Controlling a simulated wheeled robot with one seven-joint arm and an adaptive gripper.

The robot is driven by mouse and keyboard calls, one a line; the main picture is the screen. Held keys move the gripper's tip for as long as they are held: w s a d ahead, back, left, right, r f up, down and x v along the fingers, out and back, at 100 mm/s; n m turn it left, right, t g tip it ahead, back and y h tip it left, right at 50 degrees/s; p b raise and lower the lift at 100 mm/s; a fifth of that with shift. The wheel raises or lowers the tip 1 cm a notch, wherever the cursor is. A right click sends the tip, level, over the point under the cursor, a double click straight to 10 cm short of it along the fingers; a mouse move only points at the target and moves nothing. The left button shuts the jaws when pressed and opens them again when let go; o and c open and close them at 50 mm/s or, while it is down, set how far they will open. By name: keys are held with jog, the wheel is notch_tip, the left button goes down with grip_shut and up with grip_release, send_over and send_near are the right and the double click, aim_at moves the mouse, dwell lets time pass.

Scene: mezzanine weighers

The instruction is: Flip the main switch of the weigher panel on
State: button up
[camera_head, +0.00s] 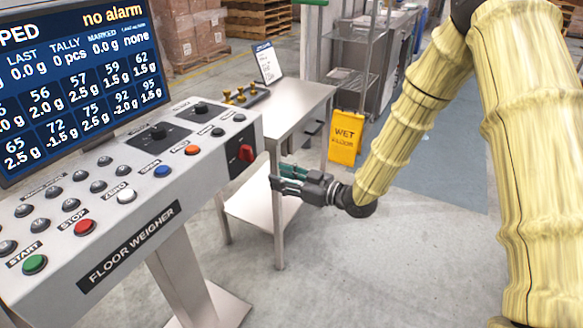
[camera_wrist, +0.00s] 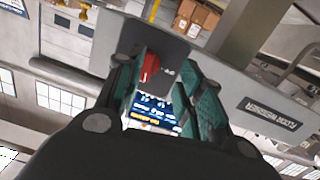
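The weigher panel (camera_head: 125,190) is a pale grey sloped console on the left, marked FLOOR WEIGHER. Its red switch (camera_head: 246,152) sits on a dark plate at the right end of the panel. My gripper (camera_head: 275,177) is to the right of and slightly below this switch, fingers pointing left, apart from it in the head view. In the wrist view, the red switch (camera_wrist: 150,68) shows beyond the fingers, close to the left fingertip. My gripper (camera_wrist: 172,75) is open there with nothing between its fingers. Whether a finger touches the switch I cannot tell.
The panel carries several buttons and dark knobs, with a lit display (camera_head: 70,80) above. A steel table (camera_head: 290,105) with small brass weights (camera_head: 235,96) stands behind my gripper. A yellow wet-floor sign (camera_head: 345,138) stands behind the arm.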

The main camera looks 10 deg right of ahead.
aim_at(252, 155)
jog(key=shift+n+y, duration=0.5)
jog(key=shift+n, duration=0.1)
jog(key=w+a+r, duration=0.1)
jog(key=w+a, duration=0.1)
jog(key=w+a+r, duration=0.1)
jog(key=w+a, duration=0.1)
jog(key=w+a+r, duration=0.1)
jog(key=w+a, duration=0.1)
jog(key=a, duration=0.1)
jog(key=shift+w+p, duration=0.4)
grip_shut()
